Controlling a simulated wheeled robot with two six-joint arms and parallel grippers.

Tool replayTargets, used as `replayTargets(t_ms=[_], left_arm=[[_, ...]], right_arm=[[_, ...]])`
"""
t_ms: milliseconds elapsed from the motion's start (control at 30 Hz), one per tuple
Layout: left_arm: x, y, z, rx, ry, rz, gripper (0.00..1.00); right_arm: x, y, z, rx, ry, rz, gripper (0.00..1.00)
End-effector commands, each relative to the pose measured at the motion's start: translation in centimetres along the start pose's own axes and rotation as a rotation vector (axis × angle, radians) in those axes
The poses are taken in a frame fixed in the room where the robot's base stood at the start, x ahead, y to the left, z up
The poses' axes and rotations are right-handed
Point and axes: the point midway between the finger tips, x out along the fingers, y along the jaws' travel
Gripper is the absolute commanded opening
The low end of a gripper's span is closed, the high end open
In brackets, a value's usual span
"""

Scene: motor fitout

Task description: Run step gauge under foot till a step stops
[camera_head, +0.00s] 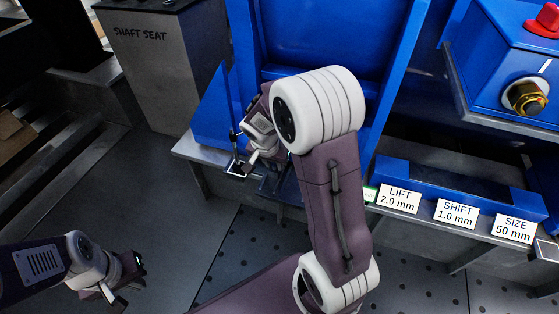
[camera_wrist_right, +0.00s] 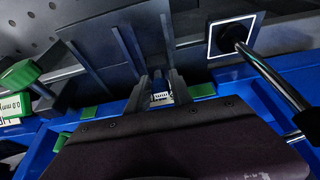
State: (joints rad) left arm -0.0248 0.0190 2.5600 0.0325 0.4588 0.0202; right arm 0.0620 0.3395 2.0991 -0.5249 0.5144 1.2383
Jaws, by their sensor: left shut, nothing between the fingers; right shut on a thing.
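My right gripper (camera_wrist_right: 161,82) is in the middle of the wrist view, with its two dark fingers shut on a small piece. Pale ruled marks show on this piece, which looks like the step gauge (camera_wrist_right: 160,98); most of it is hidden by the fingers. In the head view my right gripper (camera_head: 255,162) is low at the front of the blue machine (camera_head: 322,35), partly behind my own arm. The foot cannot be made out clearly, nor whether the gauge touches it. My left gripper (camera_head: 117,291) is shut and empty at the lower left, over the dark floor.
A black square with a white border (camera_wrist_right: 231,36) and a metal rod (camera_wrist_right: 262,68) lie right of the fingers. A green knob (camera_wrist_right: 20,75) is at left. Labels for LIFT (camera_head: 399,198), SHIFT (camera_head: 456,214) and SIZE (camera_head: 513,228) stand at right. A SHAFT SEAT stand (camera_head: 155,75) is at upper left.

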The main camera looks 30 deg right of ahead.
Motion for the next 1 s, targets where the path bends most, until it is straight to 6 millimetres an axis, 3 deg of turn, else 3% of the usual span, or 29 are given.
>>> replayTargets(t_ms=[1000], left_arm=[[2.9, -0.1, 0.3, 0.0, 0.0, 0.0, 0.0]], right_arm=[[-2.1, 0.0, 6.0, -0.002, 0.0, -0.001, 0.0]])
